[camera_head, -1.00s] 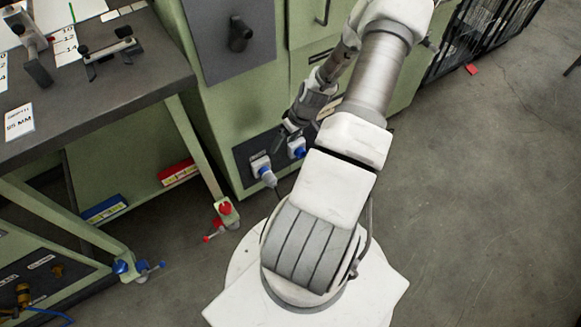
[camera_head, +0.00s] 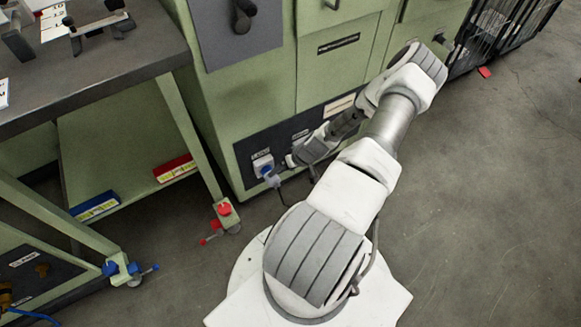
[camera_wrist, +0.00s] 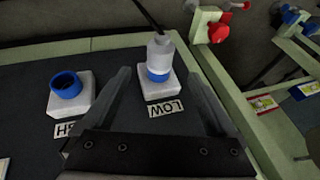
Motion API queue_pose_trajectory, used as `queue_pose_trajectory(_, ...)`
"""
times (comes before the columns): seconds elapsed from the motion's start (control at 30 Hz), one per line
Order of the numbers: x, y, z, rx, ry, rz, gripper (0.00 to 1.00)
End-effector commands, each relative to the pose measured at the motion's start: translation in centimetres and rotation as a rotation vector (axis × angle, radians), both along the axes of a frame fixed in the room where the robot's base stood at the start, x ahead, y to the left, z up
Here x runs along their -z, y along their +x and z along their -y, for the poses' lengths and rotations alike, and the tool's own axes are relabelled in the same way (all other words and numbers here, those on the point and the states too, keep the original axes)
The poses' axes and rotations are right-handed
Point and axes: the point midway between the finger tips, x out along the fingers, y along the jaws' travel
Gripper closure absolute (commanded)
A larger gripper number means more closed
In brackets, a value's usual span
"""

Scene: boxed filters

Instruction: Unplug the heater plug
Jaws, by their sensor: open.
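The heater plug (camera_wrist: 158,50) is a pale grey-white plug with a dark cord, seated in a blue-ringed white socket (camera_wrist: 159,85) labelled LOW in the wrist view. In the head view the plug (camera_head: 272,179) sits at the dark panel low on the green cabinet. My gripper (camera_wrist: 158,70) is open, its fingers on either side of the plug's line in the wrist view; whether they touch it cannot be told. In the head view my gripper (camera_head: 291,161) is just right of the plug. A second, empty blue socket (camera_wrist: 68,86) is left of it in the wrist view.
A green workbench (camera_head: 105,79) with a dark top stands left of the cabinet (camera_head: 325,75). A red knob (camera_wrist: 219,32) on a bench foot is beyond the panel's edge. A black wire cage (camera_head: 492,32) stands at the back. Floor to the right is clear.

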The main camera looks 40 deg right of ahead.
Motion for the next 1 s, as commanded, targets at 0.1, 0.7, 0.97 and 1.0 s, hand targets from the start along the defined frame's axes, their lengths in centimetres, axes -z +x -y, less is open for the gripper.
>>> queue_pose_trajectory(0.1, 2.6, 1.1, -0.6, -0.001, 0.002, -0.001, 0.08)
queue_pose_trajectory(0.7, 7.7, 3.9, -1.6, -0.001, 0.000, -0.001, 0.08)
queue_pose_trajectory(0.97, 7.7, 3.8, -1.7, 0.000, 0.000, -0.001, 0.21)
queue_pose_trajectory(1.0, 7.7, 3.8, -1.7, 0.000, 0.000, -0.001, 0.28)
